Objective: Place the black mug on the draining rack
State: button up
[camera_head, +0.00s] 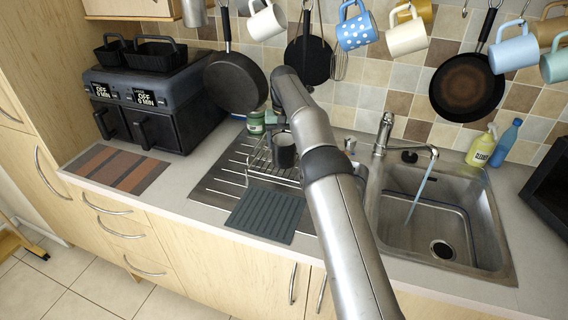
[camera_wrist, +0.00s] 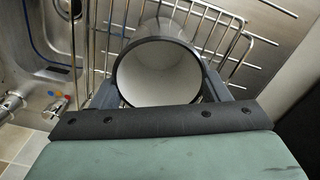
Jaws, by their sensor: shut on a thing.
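The black mug (camera_head: 284,151) is at the wire draining rack (camera_head: 258,168), left of the sink. In the wrist view the mug (camera_wrist: 158,74) shows a dark rim and white inside, with its mouth facing the camera. My gripper (camera_wrist: 160,88) has one finger on each side of the mug and is shut on it. Rack wires (camera_wrist: 232,46) show behind and beside the mug. Whether the mug's base touches the rack cannot be told. My arm covers the rack's right part in the head view.
A dark ribbed mat (camera_head: 265,215) lies in front of the rack. The sink and tap (camera_head: 383,135) are to the right. A green jar (camera_head: 256,122) stands behind the rack. Mugs and pans (camera_head: 236,82) hang above, and a black air fryer (camera_head: 150,110) stands left.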

jog(key=shift+f, duration=0.25)
jog(key=o, duration=1.4)
jog(key=shift+f, duration=0.1)
notch_tip(320, 180, up, 8)
jog(key=p, duration=0.4)
jog(key=shift+f, duration=0.2)
